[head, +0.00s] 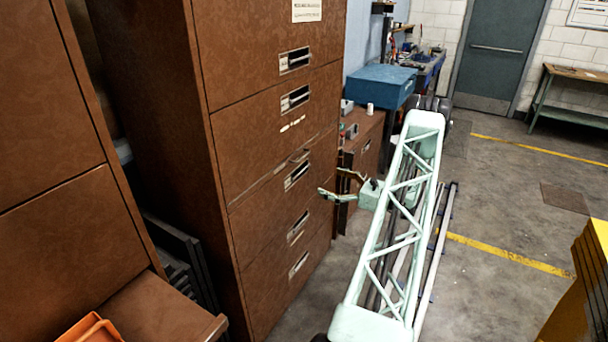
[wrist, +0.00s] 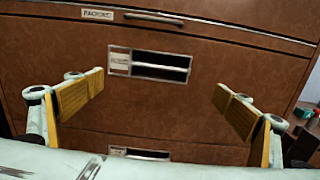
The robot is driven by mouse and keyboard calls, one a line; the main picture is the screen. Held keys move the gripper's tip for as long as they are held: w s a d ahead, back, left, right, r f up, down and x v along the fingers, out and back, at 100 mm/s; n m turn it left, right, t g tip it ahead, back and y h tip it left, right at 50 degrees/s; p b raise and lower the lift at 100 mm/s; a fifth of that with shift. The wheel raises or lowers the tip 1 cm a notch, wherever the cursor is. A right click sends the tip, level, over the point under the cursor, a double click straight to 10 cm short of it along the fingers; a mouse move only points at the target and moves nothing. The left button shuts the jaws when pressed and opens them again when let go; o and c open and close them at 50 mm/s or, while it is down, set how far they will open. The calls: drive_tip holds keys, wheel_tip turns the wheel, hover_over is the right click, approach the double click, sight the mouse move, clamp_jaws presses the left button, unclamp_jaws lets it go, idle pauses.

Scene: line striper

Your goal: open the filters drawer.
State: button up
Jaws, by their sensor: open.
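A brown cabinet with stacked drawers (head: 265,205) stands left of my gripper in the head view. My gripper (head: 331,183) is open and empty, its fingers pointing at the cabinet front. In the wrist view my gripper (wrist: 159,90) has its fingers wide apart, either side of a drawer front (wrist: 160,112). That front has a dark pull slot in a pale frame (wrist: 161,66) with a small label (wrist: 119,62). Above it a seam and a drawer with a bar handle (wrist: 153,17) and label (wrist: 97,14) show. The label words are too blurred to tell which drawer is filters.
A second brown cabinet (head: 50,180) stands at the left, with an orange tray (head: 90,330) low down. A yellow stack (head: 585,290) stands at lower right.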

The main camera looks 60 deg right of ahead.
approach(304, 173)
drive_tip(key=w+a+r, duration=0.1)
drive_tip(key=w, duration=0.1)
drive_tip(key=w+a+r, duration=0.1)
drive_tip(key=w, duration=0.2)
drive_tip(key=w+a+r, duration=0.1)
drive_tip(key=w+a, duration=0.1)
drive_tip(key=shift+w+r, duration=0.15)
drive_tip(key=shift+w, duration=0.2)
drive_tip(key=shift+c, duration=0.7)
drive_tip(key=c, duration=1)
drive_tip(key=shift+s+a, duration=0.1)
